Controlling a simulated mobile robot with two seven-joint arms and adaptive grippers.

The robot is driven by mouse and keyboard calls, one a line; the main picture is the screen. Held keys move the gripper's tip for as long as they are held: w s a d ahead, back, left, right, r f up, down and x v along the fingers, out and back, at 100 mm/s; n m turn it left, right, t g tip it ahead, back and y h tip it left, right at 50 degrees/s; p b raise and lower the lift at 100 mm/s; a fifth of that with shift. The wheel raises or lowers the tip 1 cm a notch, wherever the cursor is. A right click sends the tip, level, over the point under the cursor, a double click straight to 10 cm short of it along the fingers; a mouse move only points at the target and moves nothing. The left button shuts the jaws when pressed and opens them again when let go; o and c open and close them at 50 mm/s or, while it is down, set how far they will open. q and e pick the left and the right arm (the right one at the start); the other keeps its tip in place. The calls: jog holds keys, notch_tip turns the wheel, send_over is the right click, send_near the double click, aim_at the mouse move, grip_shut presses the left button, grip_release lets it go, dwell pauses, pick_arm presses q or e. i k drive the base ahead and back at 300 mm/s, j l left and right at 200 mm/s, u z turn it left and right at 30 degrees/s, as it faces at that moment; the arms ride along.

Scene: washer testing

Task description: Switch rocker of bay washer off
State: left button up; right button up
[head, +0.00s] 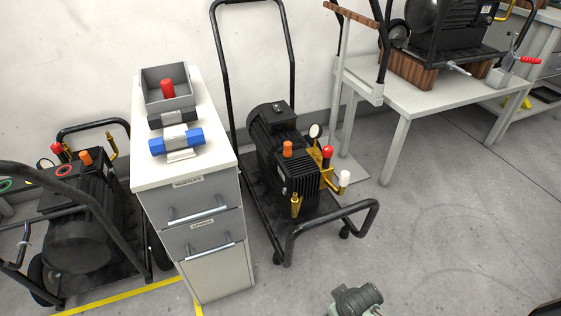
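Three black pressure washers are in the head view. One (270,140) stands on a wheeled cart in the middle, with a finned pump, an orange cap, a gauge, and red and white knobs. A small black box (278,107) is on top of its motor; I cannot tell whether it carries a rocker. Another washer (80,235) stands at the left beside yellow floor tape. The third (450,25) is on the workbench, partly cut off. I cannot tell which is the bay washer. No rocker position is readable.
A pale drawer cabinet (215,270) stands between the left and middle washers, with a grey bin (185,97) and a blue-ended device (190,141) on top. The workbench (430,103) is at upper right. Right-hand floor is clear.

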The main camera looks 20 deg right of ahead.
aim_at(276, 108)
jog(key=i+l+z, duration=0.15)
jog(key=l, duration=0.25)
jog(key=i+l+z, duration=0.1)
jog(key=l, duration=0.3)
jog(key=i+l+z, duration=0.15)
jog(key=l, duration=0.2)
